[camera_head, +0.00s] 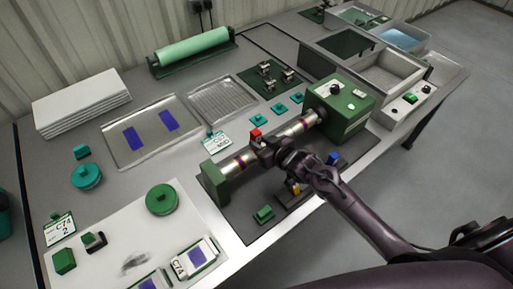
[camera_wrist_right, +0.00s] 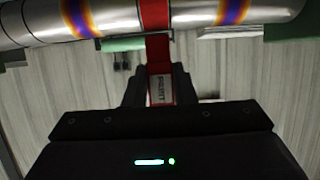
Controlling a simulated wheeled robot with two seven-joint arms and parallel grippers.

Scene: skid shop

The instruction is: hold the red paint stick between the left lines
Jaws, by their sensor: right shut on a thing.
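My right gripper (camera_head: 267,147) is shut on the red paint stick (camera_head: 255,133) at the metal bar (camera_head: 226,168). In the right wrist view the stick (camera_wrist_right: 159,50) stands upright between the fingers (camera_wrist_right: 160,86), with a pale printed label low on it. Its upper part meets or overlaps the bar (camera_wrist_right: 120,22), where red spans the bar's width between two purple and orange bands. I cannot tell whether that red is stick or a mark, or whether they touch. The gripper hides part of the bar in the head view. My left gripper is not in view.
The bar runs between a green block (camera_head: 215,183) and a larger green housing (camera_head: 340,103) on a dark mat. Small teal and green pieces are scattered around.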

